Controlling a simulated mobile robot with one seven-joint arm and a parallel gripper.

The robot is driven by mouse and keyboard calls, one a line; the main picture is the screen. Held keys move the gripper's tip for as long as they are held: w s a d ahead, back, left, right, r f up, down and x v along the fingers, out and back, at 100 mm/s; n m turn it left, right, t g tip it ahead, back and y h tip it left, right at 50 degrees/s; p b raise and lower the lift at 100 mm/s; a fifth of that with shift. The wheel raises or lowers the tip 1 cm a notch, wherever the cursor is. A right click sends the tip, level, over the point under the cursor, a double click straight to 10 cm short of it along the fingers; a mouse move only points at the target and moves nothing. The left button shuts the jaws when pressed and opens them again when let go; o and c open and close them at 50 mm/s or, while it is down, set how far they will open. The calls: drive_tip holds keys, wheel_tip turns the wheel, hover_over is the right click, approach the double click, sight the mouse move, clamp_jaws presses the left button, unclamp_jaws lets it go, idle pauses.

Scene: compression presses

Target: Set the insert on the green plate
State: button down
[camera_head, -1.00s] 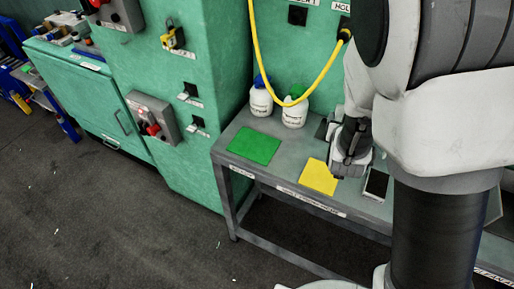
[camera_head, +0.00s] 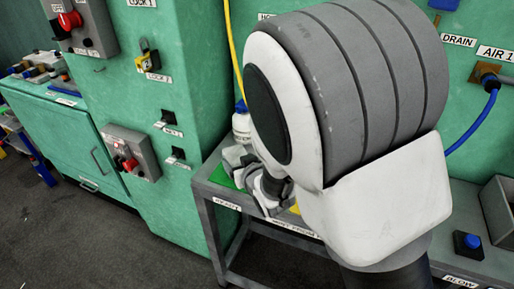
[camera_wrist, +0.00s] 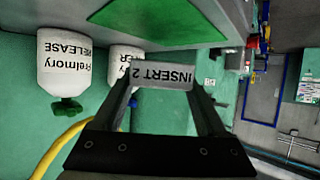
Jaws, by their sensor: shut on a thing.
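The insert (camera_wrist: 162,75) is a grey block labelled "INSERT 2", seen in the wrist view between my two fingertips. My gripper (camera_wrist: 162,86) is shut on it. The green plate (camera_wrist: 165,20) lies beyond the insert at the top of the wrist view, with a gap between them in the picture. In the head view only a piece of the green plate (camera_head: 221,178) shows at the left end of the bench, mostly hidden by my gripper. I cannot tell the insert's height above the plate.
White bottles stand close by, one labelled "RELEASE" (camera_wrist: 64,62); one shows behind my gripper in the head view (camera_head: 241,124). A yellow plate (camera_head: 295,209) is mostly hidden by my arm. A yellow hose (camera_wrist: 58,145) hangs near the bottles. The green machine stands left of the bench.

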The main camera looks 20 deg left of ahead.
drive_tip(key=shift+f+b, duration=0.45)
drive_tip(key=shift+f, duration=1.4)
drive_tip(key=shift+f, duration=0.1)
unclamp_jaws()
drive_tip(key=shift+f, duration=0.1)
